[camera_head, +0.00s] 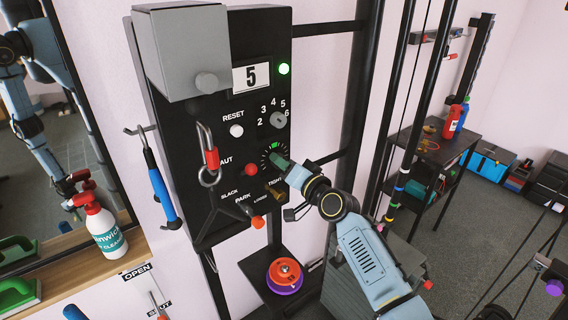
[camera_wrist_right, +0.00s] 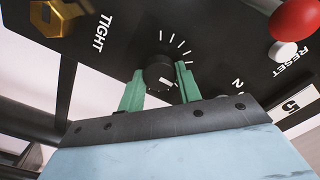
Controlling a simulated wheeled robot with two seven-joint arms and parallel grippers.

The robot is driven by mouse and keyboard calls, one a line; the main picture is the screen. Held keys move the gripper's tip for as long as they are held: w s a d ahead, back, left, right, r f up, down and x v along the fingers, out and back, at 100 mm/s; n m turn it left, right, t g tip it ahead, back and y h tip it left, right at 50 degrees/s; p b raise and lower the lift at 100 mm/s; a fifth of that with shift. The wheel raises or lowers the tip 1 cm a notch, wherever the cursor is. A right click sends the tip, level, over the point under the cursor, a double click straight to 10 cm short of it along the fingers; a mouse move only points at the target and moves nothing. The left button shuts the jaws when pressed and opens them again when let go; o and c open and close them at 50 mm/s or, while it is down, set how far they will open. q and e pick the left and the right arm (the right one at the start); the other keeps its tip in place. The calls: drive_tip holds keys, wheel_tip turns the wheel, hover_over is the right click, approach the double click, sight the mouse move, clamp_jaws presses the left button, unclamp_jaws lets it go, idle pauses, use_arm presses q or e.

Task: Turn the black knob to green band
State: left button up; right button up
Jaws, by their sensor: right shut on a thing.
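The black knob (camera_wrist_right: 158,72) sits on the black panel inside a ring of white tick marks. In the right wrist view, the green fingers of my right gripper (camera_wrist_right: 159,70) stand on either side of it, shut on it. A white mark shows on the knob's face, towards the lower right in that view. In the head view, my right gripper (camera_head: 279,161) reaches the dial from the lower right and hides most of the knob. My left gripper is not directly in view.
A red button (camera_head: 250,170) and a brass knob (camera_head: 275,192) lie close to the dial. A grey selector (camera_head: 278,120) sits above it. A mirror fills the far left.

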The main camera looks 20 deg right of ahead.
idle(0.3)
drive_tip(key=o, duration=1)
drive_tip(key=shift+s, duration=0.1)
drive_tip(key=v, duration=1.3)
drive_tip(key=shift+b, duration=0.3)
drive_tip(key=shift+s, duration=0.1)
